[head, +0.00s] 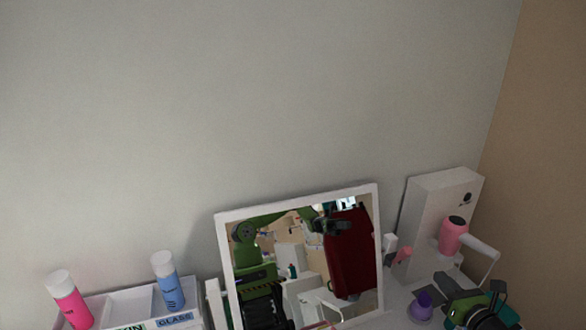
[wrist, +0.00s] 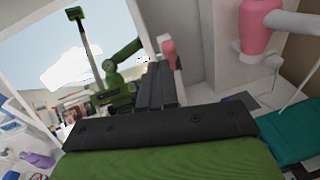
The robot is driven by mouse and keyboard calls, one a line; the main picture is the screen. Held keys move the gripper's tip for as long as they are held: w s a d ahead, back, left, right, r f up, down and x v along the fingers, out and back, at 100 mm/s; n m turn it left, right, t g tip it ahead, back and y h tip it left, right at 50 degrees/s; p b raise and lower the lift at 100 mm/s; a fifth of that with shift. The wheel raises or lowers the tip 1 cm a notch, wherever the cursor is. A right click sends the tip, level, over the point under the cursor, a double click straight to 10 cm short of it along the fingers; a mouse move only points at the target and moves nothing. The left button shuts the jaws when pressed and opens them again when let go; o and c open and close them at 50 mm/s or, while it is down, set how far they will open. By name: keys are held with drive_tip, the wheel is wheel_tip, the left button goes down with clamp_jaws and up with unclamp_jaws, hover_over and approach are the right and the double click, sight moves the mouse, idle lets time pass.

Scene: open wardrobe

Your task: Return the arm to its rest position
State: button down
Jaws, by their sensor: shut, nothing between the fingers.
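My gripper (wrist: 158,88) shows in the wrist view as two dark fingers closed together, with nothing visible between them, beyond my green wrist. The fingers point toward the mirror (wrist: 62,22) and a pink object just to the right of it. In the head view my green and black gripper (head: 462,300) is at the lower right, in front of the hair dryer and beside a purple item. Much of my arm is below the picture edge.
A white-framed mirror (head: 298,195) reflects my arm. A pink hair dryer (head: 454,234) hangs by a white box (head: 411,212) at right. A purple item (head: 421,306) stands near my gripper. Pink (head: 70,300) and blue (head: 168,281) bottles stand left. Space above is clear.

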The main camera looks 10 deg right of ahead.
drive_tip(key=w+a+n+g+y+b, duration=0.2)
drive_tip(key=a+n+g+y, duration=0.55)
drive_tip(key=a+n, duration=1.4)
drive_tip(key=s+a+r+n+g+h+b, duration=0.1)
drive_tip(key=s+a+r+n+h, duration=0.1)
drive_tip(key=s+a+n, duration=0.2)
drive_tip(key=s+a+r+n+g+h+b, duration=0.1)
drive_tip(key=s+a+r+n+h, duration=0.1)
drive_tip(key=s+n, duration=0.5)
drive_tip(key=s+a+r+n+g+h+b, duration=0.1)
drive_tip(key=s+a+n, duration=0.4)
drive_tip(key=s, duration=0.6)
wheel_tip(320, 180, up, 3)
drive_tip(key=shift+a+f+g+h, duration=0.2)
drive_tip(key=shift+a+g+h, duration=0.25)
drive_tip(key=shift+a+h, duration=0.5)
